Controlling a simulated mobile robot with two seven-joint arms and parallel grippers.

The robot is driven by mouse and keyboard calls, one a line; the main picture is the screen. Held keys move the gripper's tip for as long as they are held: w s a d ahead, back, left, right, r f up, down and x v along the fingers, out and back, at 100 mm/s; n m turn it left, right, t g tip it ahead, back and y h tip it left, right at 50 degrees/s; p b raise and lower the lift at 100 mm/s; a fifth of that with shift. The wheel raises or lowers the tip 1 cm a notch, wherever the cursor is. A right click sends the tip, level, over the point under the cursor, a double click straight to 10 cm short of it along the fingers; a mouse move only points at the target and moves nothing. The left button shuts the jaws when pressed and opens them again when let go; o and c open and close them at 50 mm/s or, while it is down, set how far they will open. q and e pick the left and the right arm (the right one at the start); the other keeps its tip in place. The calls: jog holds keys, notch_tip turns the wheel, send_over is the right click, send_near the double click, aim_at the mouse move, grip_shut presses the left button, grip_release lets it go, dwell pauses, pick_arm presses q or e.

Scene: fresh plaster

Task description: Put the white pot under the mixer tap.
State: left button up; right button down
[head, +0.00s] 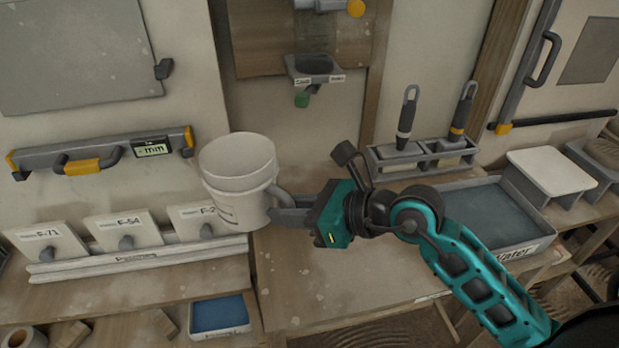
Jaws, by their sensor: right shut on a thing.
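The white pot (239,180) is held upright in the head view, left of centre. My right gripper (283,208) is shut on its right side, at the handle. The pot appears raised in front of the wall, by the left end of the workbench (335,265). A grey fitting with an orange knob (330,6), which looks like the mixer tap, is cut off by the top edge. My left gripper is out of view.
A rack of labelled plates (140,253) stands left of the pot. A tool holder (425,157) with two upright tools and a water tray (490,215) lie to the right. The bench is clear below my gripper.

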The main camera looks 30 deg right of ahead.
jog(key=s+d+f+m+t+h+b, duration=0.1)
jog(key=s+d+f+m+h, duration=0.15)
jog(key=d, duration=0.45)
jog(key=s+d+f+m+t+h+b, duration=0.1)
jog(key=s+d+f+m+h, duration=0.15)
jog(key=d, duration=0.45)
jog(key=w+d+n+y, duration=0.1)
jog(key=w+d, duration=0.1)
jog(key=w, duration=0.7)
jog(key=w+d, duration=0.3)
jog(key=w, duration=0.7)
jog(key=f, duration=0.3)
jog(key=f+b, duration=0.1)
jog(key=f, duration=0.2)
jog(key=shift+a+f+b, duration=0.2)
jog(key=shift+f+b, duration=0.1)
jog(key=shift+w+f, duration=0.15)
jog(key=shift+f, duration=0.2)
jog(key=shift+w+d, duration=0.1)
jog(key=c, duration=1)
grip_release()
jog(key=shift+f, duration=0.1)
